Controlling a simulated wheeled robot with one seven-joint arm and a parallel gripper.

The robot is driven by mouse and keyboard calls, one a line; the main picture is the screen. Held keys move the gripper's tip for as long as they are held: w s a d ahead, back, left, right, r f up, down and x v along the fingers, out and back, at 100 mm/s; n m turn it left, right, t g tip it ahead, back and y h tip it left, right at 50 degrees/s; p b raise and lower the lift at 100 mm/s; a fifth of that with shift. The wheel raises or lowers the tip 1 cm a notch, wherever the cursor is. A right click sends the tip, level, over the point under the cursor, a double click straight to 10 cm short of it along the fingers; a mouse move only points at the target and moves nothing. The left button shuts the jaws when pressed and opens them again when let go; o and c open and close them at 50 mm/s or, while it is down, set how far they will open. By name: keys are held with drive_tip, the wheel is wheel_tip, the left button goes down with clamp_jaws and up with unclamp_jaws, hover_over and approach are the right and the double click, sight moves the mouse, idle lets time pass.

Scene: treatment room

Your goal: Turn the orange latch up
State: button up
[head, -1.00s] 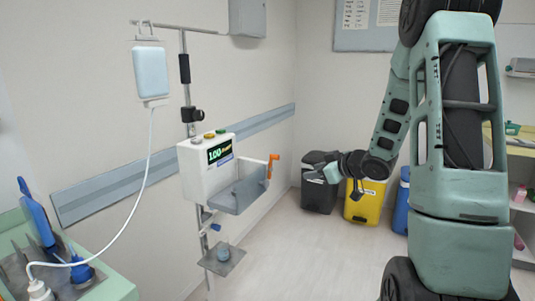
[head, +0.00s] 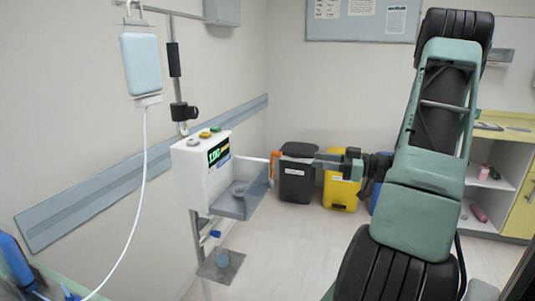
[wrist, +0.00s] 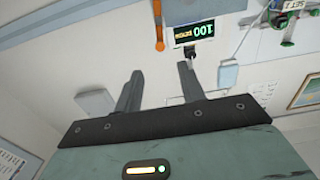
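The orange latch (head: 275,164) stands roughly upright at the right end of the clear tray on the white pump box (head: 195,170). In the wrist view the orange latch (wrist: 159,26) hangs from the top edge, its rounded end toward my fingers; this view looks upside down, as the display digits are inverted. My gripper (head: 318,160) is to the right of the latch in the head view, at about its height and apart from it. In the wrist view my gripper (wrist: 160,72) has its two fingers spread, with nothing between them.
The pump box is on a pole, with a pale blue bag (head: 142,64) and tube to its left. A black bin (head: 297,182) and a yellow bin (head: 340,190) stand behind. Open floor lies in front.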

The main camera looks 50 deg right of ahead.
sight(281, 155)
drive_tip(key=p+x, duration=0.1)
drive_tip(key=x, duration=1.4)
drive_tip(key=shift+w, duration=0.1)
drive_tip(key=shift+a, duration=0.1)
clamp_jaws()
